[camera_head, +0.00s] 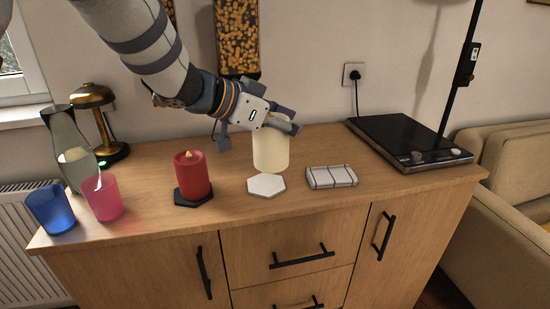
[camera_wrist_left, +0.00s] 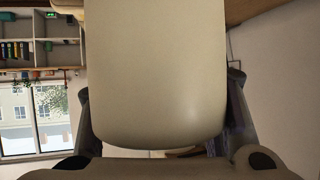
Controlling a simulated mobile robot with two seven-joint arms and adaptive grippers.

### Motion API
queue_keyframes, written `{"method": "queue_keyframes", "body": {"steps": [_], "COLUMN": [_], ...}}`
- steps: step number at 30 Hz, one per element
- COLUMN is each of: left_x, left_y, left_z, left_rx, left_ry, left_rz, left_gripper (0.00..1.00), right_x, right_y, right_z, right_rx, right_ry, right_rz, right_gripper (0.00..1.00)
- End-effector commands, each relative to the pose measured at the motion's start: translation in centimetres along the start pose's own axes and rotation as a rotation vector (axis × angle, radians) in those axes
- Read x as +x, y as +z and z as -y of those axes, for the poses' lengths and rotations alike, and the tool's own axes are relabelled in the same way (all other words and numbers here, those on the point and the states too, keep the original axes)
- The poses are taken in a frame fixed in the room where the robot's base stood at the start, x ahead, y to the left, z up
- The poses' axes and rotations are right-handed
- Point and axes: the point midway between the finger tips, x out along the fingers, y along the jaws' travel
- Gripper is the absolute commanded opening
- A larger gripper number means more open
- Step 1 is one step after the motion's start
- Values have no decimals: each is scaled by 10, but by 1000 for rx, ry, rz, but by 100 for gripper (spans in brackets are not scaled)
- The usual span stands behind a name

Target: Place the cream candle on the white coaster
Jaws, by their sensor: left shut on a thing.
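The cream candle (camera_head: 271,152) is upright in my left gripper (camera_head: 262,124), which is shut on its upper part. In the left wrist view the candle (camera_wrist_left: 155,75) fills the middle, between the two fingers (camera_wrist_left: 160,120). The white coaster (camera_head: 266,185) is a hexagon lying flat on the wooden cabinet top. In the head view the candle's lower end shows just behind and above the coaster; I cannot tell exactly how high it is. My right gripper is not in view.
A red candle (camera_head: 192,175) stands on a dark coaster (camera_head: 180,199) to the left. A pink cup (camera_head: 102,198), a blue cup (camera_head: 51,209), a glass carafe (camera_head: 72,150) and a brass lamp (camera_head: 98,120) stand at the left. A black turntable-like device (camera_head: 408,141) is at right.

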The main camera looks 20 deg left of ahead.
Motion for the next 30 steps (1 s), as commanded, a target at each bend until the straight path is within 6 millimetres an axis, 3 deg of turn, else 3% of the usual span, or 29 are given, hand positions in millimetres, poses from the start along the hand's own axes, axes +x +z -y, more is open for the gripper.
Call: {"method": "queue_keyframes", "body": {"steps": [3,10,16,21,30], "left_x": [16,49,59,74,74], "left_y": [8,44,53,79,79], "left_z": [28,58,70,72,71], "left_rx": [1,-3,-1,-1,4], "left_ry": [-2,2,1,1,-1], "left_rz": [0,6,1,0,-4], "left_gripper": [0,0,0,0,0], "right_x": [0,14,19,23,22], "right_y": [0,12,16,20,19], "right_z": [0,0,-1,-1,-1], "right_rx": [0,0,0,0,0], "right_ry": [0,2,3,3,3], "right_rz": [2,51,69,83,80], "right_gripper": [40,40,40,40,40]}}
